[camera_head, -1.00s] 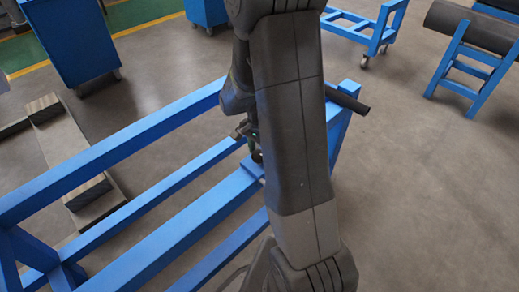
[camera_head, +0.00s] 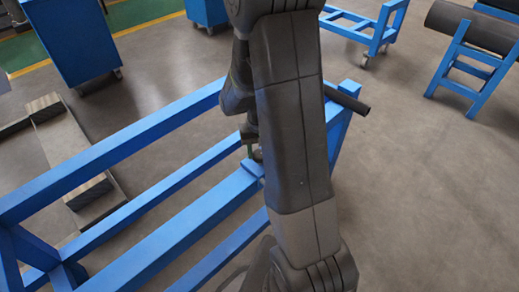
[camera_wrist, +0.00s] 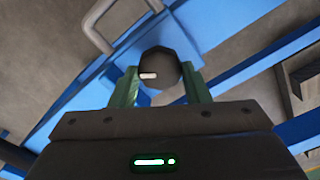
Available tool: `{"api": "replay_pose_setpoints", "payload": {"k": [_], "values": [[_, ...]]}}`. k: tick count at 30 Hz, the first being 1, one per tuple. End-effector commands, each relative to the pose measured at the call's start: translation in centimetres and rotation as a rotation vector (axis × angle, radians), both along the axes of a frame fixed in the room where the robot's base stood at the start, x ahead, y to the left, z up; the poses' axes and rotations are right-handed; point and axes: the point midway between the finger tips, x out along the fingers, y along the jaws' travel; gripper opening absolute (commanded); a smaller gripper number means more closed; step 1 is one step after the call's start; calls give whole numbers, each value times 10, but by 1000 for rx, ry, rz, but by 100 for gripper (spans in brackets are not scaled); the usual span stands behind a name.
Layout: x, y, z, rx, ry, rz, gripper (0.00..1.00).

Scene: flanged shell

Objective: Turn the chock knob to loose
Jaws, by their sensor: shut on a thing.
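The chock knob (camera_wrist: 160,63) is a dark round knob with a short white mark on its lower left face in the wrist view. My gripper (camera_wrist: 161,84) has its two green fingers on either side of the knob and is shut on it. The knob sits over a blue bar of the stand (camera_head: 150,238). In the head view my gripper (camera_head: 249,150) shows small beside my arm, at the blue block on the bar. My arm hides much of that place. I see no legible loose or tight marking.
A grey bent handle (camera_wrist: 98,22) is near the knob at upper left in the wrist view. A dark bar end (camera_head: 348,98) juts from the stand. A blue cabinet (camera_head: 70,40) and a wooden pallet (camera_head: 62,140) stand left. Open floor lies right.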

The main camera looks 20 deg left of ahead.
Motion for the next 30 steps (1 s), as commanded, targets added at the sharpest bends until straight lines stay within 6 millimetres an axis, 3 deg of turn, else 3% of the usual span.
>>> {"api": "replay_pose_setpoints", "payload": {"k": [11,26,27,30], "values": [[0,1,1,2,-2,135,20],[0,1,1,2,-2,149,20],[0,1,1,2,-2,149,50],[0,1,1,1,-2,149,64]]}}
